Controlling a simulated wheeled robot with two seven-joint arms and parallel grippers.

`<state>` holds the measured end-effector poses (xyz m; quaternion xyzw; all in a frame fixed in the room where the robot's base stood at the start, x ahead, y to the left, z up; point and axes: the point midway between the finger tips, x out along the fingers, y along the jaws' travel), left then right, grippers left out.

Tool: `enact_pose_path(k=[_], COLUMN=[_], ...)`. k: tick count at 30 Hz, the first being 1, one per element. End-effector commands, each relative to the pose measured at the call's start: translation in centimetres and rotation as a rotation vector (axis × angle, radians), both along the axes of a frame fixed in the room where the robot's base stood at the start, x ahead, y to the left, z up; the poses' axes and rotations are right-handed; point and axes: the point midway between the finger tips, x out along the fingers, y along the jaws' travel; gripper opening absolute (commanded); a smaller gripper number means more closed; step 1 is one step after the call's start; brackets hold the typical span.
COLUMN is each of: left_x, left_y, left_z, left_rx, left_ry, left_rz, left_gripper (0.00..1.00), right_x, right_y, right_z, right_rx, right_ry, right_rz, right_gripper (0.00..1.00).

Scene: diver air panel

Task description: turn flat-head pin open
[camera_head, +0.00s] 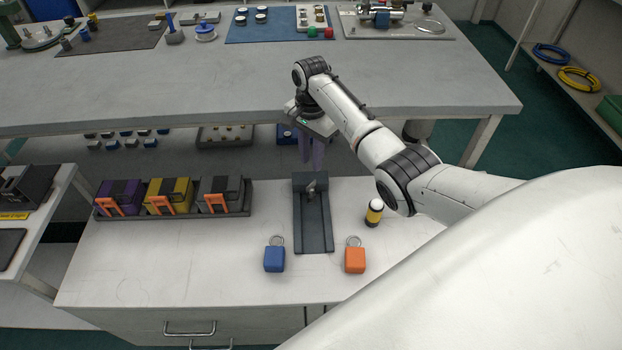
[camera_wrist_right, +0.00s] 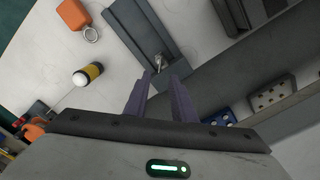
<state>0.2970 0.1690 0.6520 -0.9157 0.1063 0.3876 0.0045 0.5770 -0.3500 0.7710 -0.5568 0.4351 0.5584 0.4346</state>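The flat-head pin (camera_head: 312,188) is a small metal piece standing on a dark grey fixture (camera_head: 315,238) on the white cabinet top. It also shows in the right wrist view (camera_wrist_right: 160,63), just beyond the fingertips and roughly in line with the gap between them. My right gripper (camera_head: 311,165) is open, with two purple fingers pointing down behind the fixture's back end. In the right wrist view the gripper (camera_wrist_right: 162,80) has a clear gap between its fingers and holds nothing. I cannot tell its exact height over the pin. My left gripper does not show.
A blue block (camera_head: 274,259) and an orange block (camera_head: 355,260), each with a ring, lie in front. A yellow-and-black cylinder (camera_head: 374,213) stands right of the fixture. A tray (camera_head: 240,210) of coloured boxes is left. A grey table (camera_head: 200,85) overhangs behind.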

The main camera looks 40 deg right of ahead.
Motion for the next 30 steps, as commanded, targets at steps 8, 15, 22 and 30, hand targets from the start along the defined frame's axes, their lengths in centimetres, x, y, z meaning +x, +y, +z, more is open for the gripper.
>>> enact_pose_path(k=[8,15,22,30], left_x=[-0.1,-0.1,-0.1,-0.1], left_y=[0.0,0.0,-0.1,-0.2], left_z=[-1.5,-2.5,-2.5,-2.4], left_rx=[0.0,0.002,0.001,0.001], left_ry=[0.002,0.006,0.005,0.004], left_rz=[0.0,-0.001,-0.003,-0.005], left_gripper=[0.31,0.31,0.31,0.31], right_x=[-0.1,0.0,0.0,0.0], right_y=[0.1,0.1,0.1,0.1], right_z=[-5.6,-8.5,-9.1,-9.0], right_rx=[0.0,0.0,0.0,0.0], right_ry=[0.002,-0.001,-0.002,-0.002], right_rz=[0.004,0.005,0.006,0.006], right_gripper=[0.23,0.23,0.23,0.03])
